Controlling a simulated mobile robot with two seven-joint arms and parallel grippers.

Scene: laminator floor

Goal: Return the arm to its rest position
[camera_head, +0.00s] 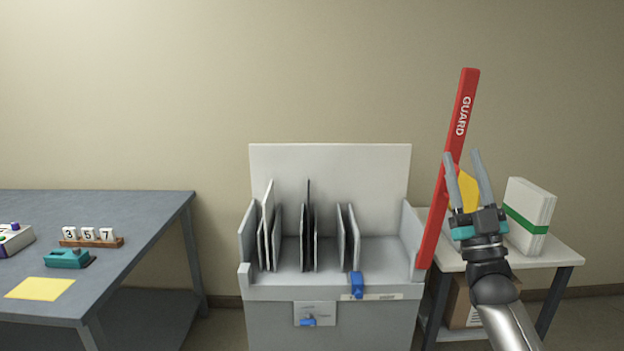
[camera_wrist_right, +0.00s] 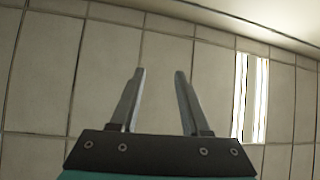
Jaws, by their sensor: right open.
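My right gripper (camera_head: 462,158) is open and empty. It points upward in the head view, in front of the lower half of the red guard bar (camera_head: 462,105) and a yellow item (camera_head: 467,190). In the right wrist view the two fingers (camera_wrist_right: 160,90) stand apart with nothing between them, against a tiled surface. The red guard bar stands raised and slightly tilted at the right side of the grey laminator (camera_head: 330,143). I cannot tell the gap between gripper and bar. My left gripper is not in view.
The laminator holds several upright plates and has a blue lever (camera_head: 357,284) and a blue knob (camera_head: 308,321). A small table (camera_head: 562,254) at right carries a white stack with a green band (camera_head: 528,217). A grey table (camera_head: 140,215) stands at left with a teal device (camera_head: 68,258).

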